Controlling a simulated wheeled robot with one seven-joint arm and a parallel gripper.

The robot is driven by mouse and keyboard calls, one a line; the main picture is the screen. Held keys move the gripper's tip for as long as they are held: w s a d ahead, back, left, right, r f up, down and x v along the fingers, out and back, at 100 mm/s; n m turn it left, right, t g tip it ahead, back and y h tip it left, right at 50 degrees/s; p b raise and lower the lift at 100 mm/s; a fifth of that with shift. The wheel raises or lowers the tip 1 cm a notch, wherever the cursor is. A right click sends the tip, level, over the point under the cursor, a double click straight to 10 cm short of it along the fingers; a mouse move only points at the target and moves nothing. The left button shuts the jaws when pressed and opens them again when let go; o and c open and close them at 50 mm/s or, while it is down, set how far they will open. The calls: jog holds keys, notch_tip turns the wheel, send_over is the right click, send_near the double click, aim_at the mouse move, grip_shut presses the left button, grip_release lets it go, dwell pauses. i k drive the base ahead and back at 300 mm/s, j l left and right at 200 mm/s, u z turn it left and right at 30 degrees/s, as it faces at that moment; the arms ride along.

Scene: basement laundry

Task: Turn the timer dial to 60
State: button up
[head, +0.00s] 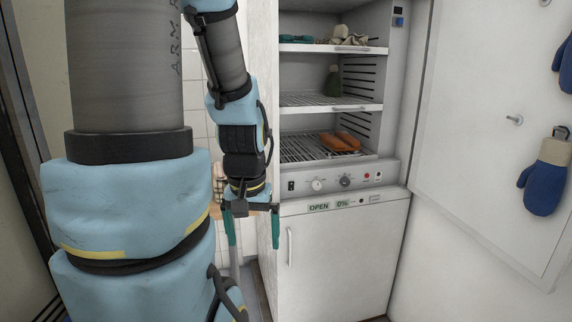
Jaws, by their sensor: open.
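A drying cabinet holds a control panel (335,179) below its open shelves. The panel carries a white dial (317,184) and a dark dial (346,181). Their markings are too small to read, so I cannot tell which is the timer dial or where either points. My gripper (253,243) hangs downward to the left of the panel and lower than the dials. Its two teal fingers are apart with nothing seen between them. It touches neither dial.
Above the panel, wire shelves (315,98) hold orange items (340,141), a dark green item (333,81) and some cloth. Below is a white door (335,262) with a handle and labels "OPEN" and "0%". At right, blue mittens (543,188) hang on a white panel (470,130).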

aim_at(344, 181)
jog(key=z, duration=1.45)
jog(key=u, duration=0.5)
jog(key=i+l+u, duration=0.1)
jog(key=u, duration=0.3)
jog(key=l+u, duration=0.15)
jog(key=u, duration=0.25)
jog(key=i+l+u, duration=0.1)
jog(key=u, duration=0.35)
jog(key=l+u, duration=0.2)
jog(key=u, duration=0.2)
jog(key=l, duration=0.4)
